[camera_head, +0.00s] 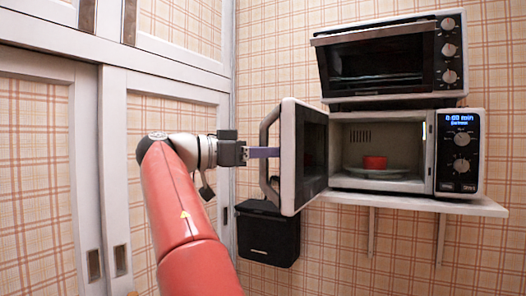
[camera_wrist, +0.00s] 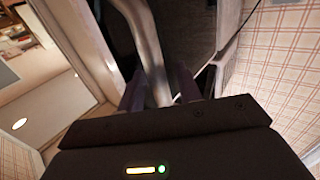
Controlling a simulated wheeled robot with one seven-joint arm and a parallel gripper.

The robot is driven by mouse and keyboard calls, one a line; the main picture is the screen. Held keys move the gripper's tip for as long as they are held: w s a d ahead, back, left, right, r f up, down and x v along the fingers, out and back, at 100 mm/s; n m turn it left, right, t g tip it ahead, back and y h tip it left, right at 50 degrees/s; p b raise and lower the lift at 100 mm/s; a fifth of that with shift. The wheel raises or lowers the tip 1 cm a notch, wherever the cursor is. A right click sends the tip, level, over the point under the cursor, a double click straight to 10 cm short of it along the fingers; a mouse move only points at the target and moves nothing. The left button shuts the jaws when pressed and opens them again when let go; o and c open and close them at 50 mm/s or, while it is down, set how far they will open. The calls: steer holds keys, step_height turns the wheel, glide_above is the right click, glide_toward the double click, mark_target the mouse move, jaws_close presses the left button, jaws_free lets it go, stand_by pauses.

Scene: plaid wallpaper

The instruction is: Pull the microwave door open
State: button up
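The microwave (camera_head: 460,150) stands on a wall shelf, with a lit display and knobs on its right. Its door (camera_head: 304,155) is swung wide open to the left, so the cavity shows. The curved door handle (camera_head: 266,150) is on the door's left side. My gripper (camera_head: 266,152) reaches it from the left with purple fingers. In the wrist view the metal handle (camera_wrist: 150,50) runs between the two fingers of my gripper (camera_wrist: 160,92), which appear closed on it. The exact finger contact is partly hidden.
A red bowl-like item (camera_head: 375,162) sits on a plate inside the microwave. A toaster oven (camera_head: 385,60) rests on top. A black box (camera_head: 267,235) hangs below the door. Paneled cabinet doors (camera_head: 90,170) stand close at left. The shelf (camera_head: 420,204) juts from the wall.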

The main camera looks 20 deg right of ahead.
steer(key=a+p, duration=0.1)
steer(key=a, duration=0.6)
steer(key=shift+s+a, duration=0.35)
steer(key=shift+a, duration=0.05)
